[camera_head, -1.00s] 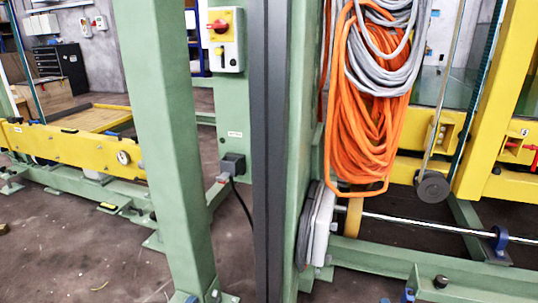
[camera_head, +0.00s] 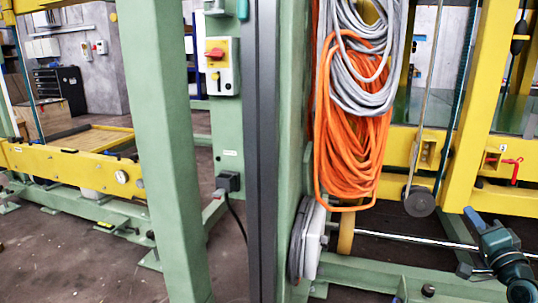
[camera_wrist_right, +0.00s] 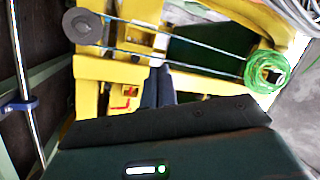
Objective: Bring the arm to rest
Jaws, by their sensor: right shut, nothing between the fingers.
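My right gripper (camera_head: 470,213) is at the lower right of the head view, at the end of my dark green arm. It appears in front of the yellow frame (camera_head: 462,150) and the metal rod (camera_head: 385,238). In the right wrist view its two dark fingers (camera_wrist_right: 157,86) are together beyond the dark edge of the gripper body, with nothing between them. I cannot tell its distance to the frame. My left gripper is not in view.
Orange cable (camera_head: 350,150) and grey cable (camera_head: 365,60) hang by a green post (camera_head: 170,150). A red-and-yellow switch box (camera_head: 217,67) is on the machine. Green wire (camera_wrist_right: 265,72) is coiled in the wrist view.

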